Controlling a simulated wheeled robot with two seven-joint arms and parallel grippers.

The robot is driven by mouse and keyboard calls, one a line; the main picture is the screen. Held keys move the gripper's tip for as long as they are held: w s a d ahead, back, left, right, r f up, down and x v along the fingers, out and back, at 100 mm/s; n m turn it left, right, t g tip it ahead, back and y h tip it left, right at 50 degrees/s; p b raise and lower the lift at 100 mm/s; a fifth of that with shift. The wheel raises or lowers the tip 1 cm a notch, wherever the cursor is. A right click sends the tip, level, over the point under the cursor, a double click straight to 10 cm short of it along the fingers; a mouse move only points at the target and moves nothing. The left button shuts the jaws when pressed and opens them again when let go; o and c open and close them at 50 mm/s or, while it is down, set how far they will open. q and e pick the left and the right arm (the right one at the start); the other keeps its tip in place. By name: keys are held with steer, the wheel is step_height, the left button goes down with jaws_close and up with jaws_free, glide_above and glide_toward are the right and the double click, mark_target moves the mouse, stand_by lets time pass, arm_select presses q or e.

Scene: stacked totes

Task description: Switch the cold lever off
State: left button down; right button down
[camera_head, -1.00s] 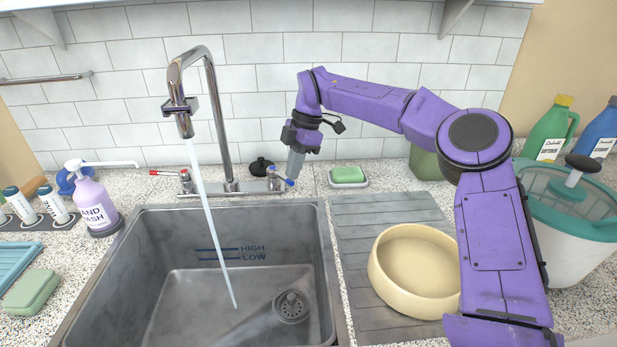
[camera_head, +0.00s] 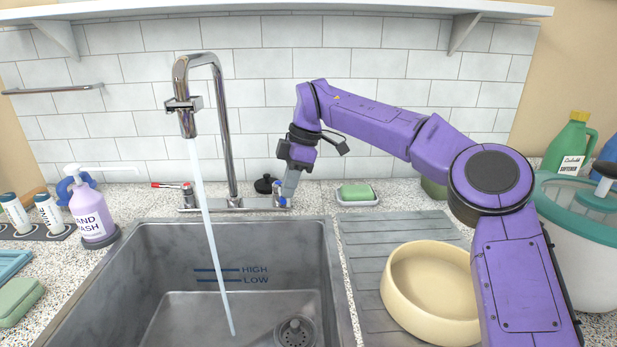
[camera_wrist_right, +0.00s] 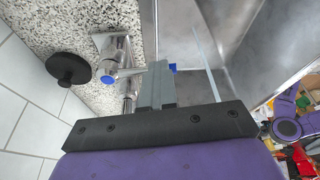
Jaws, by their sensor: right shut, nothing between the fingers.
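The cold lever (camera_head: 280,197) is the blue-marked one at the right end of the chrome faucet (camera_head: 229,130). In the right wrist view its round blue cap (camera_wrist_right: 107,79) shows left of my fingers, and a blue tip (camera_wrist_right: 172,67) shows just past them. My right gripper (camera_head: 289,191) is shut and empty, pointing down at the lever. In the right wrist view its fingers (camera_wrist_right: 158,80) cross in front of the lever; I cannot tell if they touch. Water (camera_head: 209,230) runs from the spout. My left gripper is out of view.
The red hot lever (camera_head: 168,185) sits at the faucet's left end. A black stopper (camera_head: 265,184) stands behind the faucet, with green soap (camera_head: 356,192) to the right. The sink (camera_head: 170,260) lies in front. A cream bowl (camera_head: 430,290) rests on the drainboard.

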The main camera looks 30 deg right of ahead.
steer(key=shift+f, duration=0.15)
steer(key=s+d+r+p, duration=0.2)
steer(key=d+r, duration=0.4)
steer(key=r, duration=0.4)
steer(key=shift+d+r+p, duration=0.3)
steer(key=shift+p, duration=0.55)
